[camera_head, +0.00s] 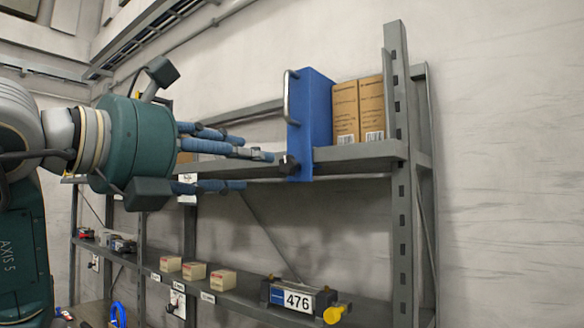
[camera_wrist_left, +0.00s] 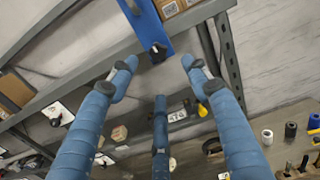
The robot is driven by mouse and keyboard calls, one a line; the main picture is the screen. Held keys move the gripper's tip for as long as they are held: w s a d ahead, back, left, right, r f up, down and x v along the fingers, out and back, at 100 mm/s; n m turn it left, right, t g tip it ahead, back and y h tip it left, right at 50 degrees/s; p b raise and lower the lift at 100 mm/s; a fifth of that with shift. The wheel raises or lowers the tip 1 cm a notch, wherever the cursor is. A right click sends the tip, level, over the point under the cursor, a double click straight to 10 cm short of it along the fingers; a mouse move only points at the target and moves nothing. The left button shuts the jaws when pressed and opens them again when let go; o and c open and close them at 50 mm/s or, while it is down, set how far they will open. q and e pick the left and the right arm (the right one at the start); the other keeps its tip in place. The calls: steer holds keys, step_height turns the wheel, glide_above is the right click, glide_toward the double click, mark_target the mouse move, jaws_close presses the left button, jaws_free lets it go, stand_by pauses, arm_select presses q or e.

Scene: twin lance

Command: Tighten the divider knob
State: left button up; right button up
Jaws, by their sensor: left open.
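The blue divider (camera_head: 311,120) stands upright on the upper shelf, with a metal handle on its front edge. The black divider knob (camera_head: 289,165) is at its lower front, by the shelf edge. In the left wrist view the knob (camera_wrist_left: 157,53) shows dark with a light mark, on the blue divider (camera_wrist_left: 145,22). My left gripper (camera_head: 248,160) is open, with its blue fingers spread and pointing at the knob. In the left wrist view its fingertips (camera_wrist_left: 158,76) lie to both sides of and below the knob, apart from it. My right gripper is not in view.
Cardboard boxes (camera_head: 358,108) stand right of the divider. The grey shelf edge (camera_head: 355,153) runs beside the knob, and a perforated post (camera_head: 400,200) stands to the right. The lower shelf holds small boxes (camera_head: 222,280) and a unit labelled 476 (camera_head: 298,299).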

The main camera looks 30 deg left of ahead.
mark_target(286, 168)
arm_select(q)
steer(key=w, duration=0.3)
steer(key=w+p, duration=0.1)
steer(key=w, duration=0.2)
steer(key=w+p, duration=0.1)
steer(key=w, duration=0.2)
steer(key=shift+d, duration=0.3)
steer(key=shift+w+p, duration=0.3)
steer(key=shift+w, duration=0.25)
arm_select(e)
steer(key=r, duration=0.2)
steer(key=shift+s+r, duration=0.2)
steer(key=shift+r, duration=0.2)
arm_select(q)
steer(key=shift+f, duration=0.1)
steer(key=c, duration=1.1)
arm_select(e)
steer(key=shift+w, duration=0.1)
